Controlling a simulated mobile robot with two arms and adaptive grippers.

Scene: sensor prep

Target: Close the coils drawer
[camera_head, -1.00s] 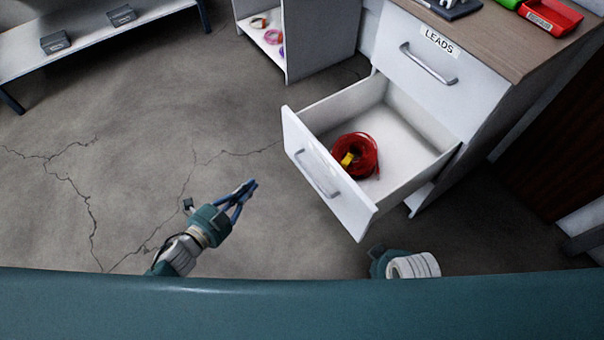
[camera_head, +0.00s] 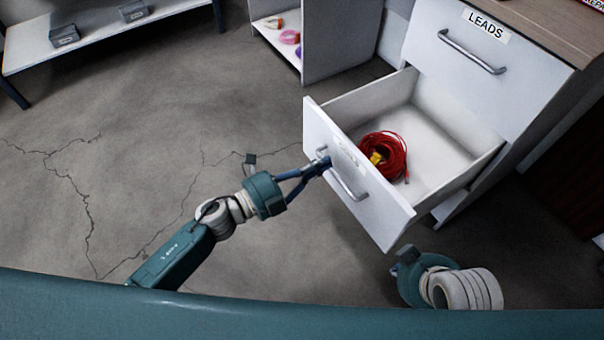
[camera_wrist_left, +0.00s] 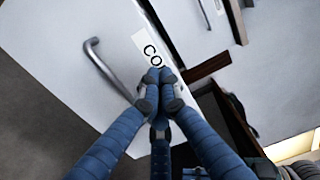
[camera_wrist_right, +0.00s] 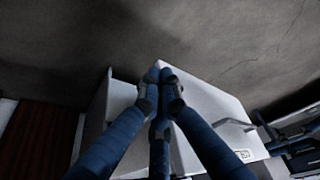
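The coils drawer (camera_head: 385,200) is pulled out of the white cabinet below the drawer labelled LEADS. A red coil (camera_head: 384,156) with a yellow part lies inside it. My left gripper (camera_head: 322,162) is at the drawer's front face, near the upper end of its bar handle (camera_head: 346,182). In the left wrist view its fingertips (camera_wrist_left: 160,74) are together over the label, beside the handle (camera_wrist_left: 108,68); I cannot tell whether they touch the front.
The LEADS drawer (camera_head: 455,75) above is shut. A white open shelf unit (camera_head: 340,40) with coloured coils stands behind, left of the cabinet. A low bench (camera_head: 100,38) with grey boxes is at the far left. The floor (camera_head: 150,130) left of the drawer is clear.

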